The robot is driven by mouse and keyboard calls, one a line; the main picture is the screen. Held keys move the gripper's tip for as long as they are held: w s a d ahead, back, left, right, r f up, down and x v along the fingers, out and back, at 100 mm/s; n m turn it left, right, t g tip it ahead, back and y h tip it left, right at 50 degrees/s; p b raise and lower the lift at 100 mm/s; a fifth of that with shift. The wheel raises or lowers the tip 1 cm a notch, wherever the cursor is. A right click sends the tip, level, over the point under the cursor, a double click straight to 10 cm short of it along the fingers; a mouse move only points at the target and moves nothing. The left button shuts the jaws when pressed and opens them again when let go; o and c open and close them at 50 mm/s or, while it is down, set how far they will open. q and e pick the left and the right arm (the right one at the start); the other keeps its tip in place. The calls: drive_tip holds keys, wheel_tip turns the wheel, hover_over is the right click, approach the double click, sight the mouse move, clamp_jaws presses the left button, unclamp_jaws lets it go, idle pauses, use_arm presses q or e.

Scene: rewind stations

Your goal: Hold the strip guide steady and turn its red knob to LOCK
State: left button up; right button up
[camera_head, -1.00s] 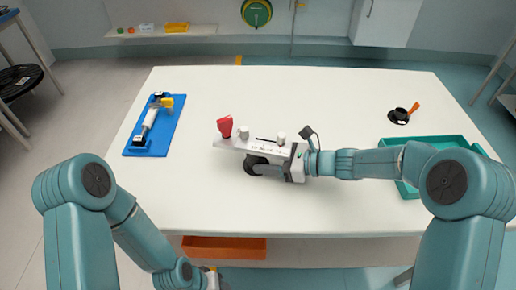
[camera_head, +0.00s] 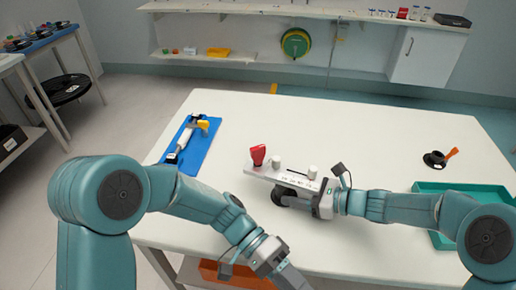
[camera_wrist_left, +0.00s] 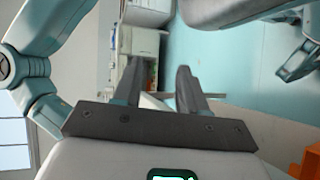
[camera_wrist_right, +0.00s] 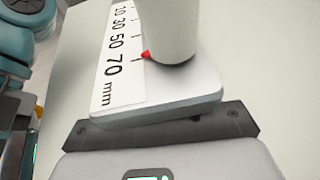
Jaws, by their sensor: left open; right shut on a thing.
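The strip guide (camera_head: 283,176) is a pale plate with two white posts, near the middle of the table. Its red knob (camera_head: 258,155) stands upright at its left end. My right gripper (camera_head: 316,198) is shut on the guide's right end. In the right wrist view the guide (camera_wrist_right: 170,107) fills the space before the gripper, with an mm scale, a white post and a small red pointer; the fingers are hidden. My left gripper (camera_head: 284,273) is at the table's front edge, apart from the guide. In the left wrist view its fingers (camera_wrist_left: 153,85) are apart and empty.
A blue board (camera_head: 195,150) with a white and yellow tool lies at the table's left. A teal tray (camera_head: 430,188) is at the right, near a black piece (camera_head: 435,159) with an orange handle. An orange bin (camera_head: 222,272) sits below the front edge. The table's back middle is clear.

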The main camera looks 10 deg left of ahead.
use_arm(q)
drive_tip(key=w+a+r+m+y, duration=0.1)
drive_tip(key=w, duration=0.1)
drive_tip(key=w+r+m+t+y, duration=0.1)
drive_tip(key=w, duration=0.2)
drive_tip(key=w+a+r+m, duration=0.1)
drive_tip(key=w, duration=0.2)
drive_tip(key=shift+a+t+y, duration=0.3)
drive_tip(key=shift+t+y, duration=0.1)
drive_tip(key=w+a+r+m+t+y, duration=0.25)
drive_tip(key=w+a+r, duration=0.2)
drive_tip(key=w, duration=0.35)
drive_tip(key=t+y, duration=0.3)
drive_tip(key=t, duration=0.4)
approach(257, 148)
drive_tip(key=shift+n, duration=0.25)
drive_tip(key=x, duration=1)
drive_tip(key=shift+w+f, duration=0.15)
drive_tip(key=shift+f, duration=0.2)
clamp_jaws()
